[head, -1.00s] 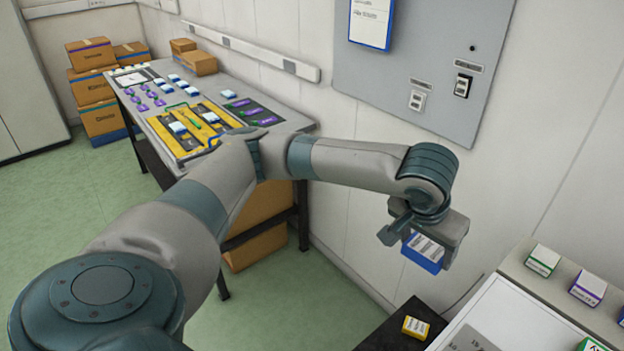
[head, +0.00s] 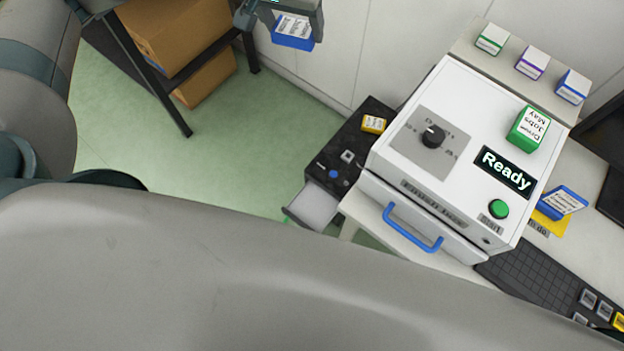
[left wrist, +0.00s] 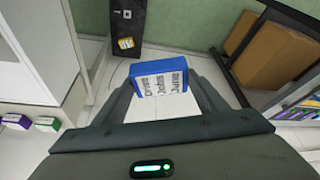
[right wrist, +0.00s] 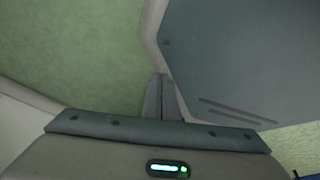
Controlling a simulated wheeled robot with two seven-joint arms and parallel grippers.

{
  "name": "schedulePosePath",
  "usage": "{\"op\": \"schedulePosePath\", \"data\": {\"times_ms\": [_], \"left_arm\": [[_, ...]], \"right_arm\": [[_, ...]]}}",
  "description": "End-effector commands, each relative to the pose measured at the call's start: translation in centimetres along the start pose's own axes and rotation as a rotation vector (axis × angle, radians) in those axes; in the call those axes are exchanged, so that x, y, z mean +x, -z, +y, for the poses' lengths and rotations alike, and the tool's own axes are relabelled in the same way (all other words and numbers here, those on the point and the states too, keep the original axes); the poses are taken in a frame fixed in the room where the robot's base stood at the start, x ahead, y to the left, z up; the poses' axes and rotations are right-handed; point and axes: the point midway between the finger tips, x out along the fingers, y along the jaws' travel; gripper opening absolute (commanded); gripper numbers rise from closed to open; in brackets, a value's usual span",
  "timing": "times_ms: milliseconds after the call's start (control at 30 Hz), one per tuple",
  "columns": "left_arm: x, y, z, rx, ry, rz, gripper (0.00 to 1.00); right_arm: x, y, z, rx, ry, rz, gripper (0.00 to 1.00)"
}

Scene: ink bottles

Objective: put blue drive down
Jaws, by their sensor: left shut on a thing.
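A blue drive (head: 293,35) with a white label is held in my left gripper (head: 282,22) at the top of the head view. In the left wrist view the drive (left wrist: 164,80) sits between both fingers, its label reading "Drive Jobs June". It hangs in the air, apart from any surface. My right gripper (right wrist: 161,98) shows in the right wrist view with its fingers together and nothing between them. It is not seen in the head view.
A white machine (head: 455,110) shows "Ready", with a green drive (head: 528,128) on top. A ledge (head: 465,48) behind carries green, purple and blue drives. A black unit (head: 340,150) with an open tray (head: 311,207) holds a yellow drive (head: 374,124). Another blue drive (head: 562,202) is right.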

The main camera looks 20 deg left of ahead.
Motion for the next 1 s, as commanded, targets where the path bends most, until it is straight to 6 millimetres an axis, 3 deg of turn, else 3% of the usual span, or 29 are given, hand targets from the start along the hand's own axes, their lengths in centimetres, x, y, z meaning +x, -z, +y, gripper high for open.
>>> {"op": "schedulePosePath", "data": {"times_ms": [267, 467, 733, 1000], "left_arm": [[0.9, -0.5, 0.1, 0.016, -0.006, -0.002, 0.40], [4.5, -2.4, 0.9, 0.092, -0.039, -0.004, 0.40], [13.2, -7.4, 2.6, 0.295, -0.126, -0.005, 0.40], [22.2, -13.4, 4.4, 0.522, -0.220, -0.006, 0.40]], "right_arm": [[0.6, 1.4, 0.2, 0.001, -0.002, 0.019, 0.00], [1.7, 3.5, -0.1, 0.007, 0.003, 0.046, 0.00], [2.5, 9.1, -1.0, 0.020, 0.020, 0.118, 0.00], [0.7, 14.8, -2.1, 0.032, 0.046, 0.198, 0.00]]}}
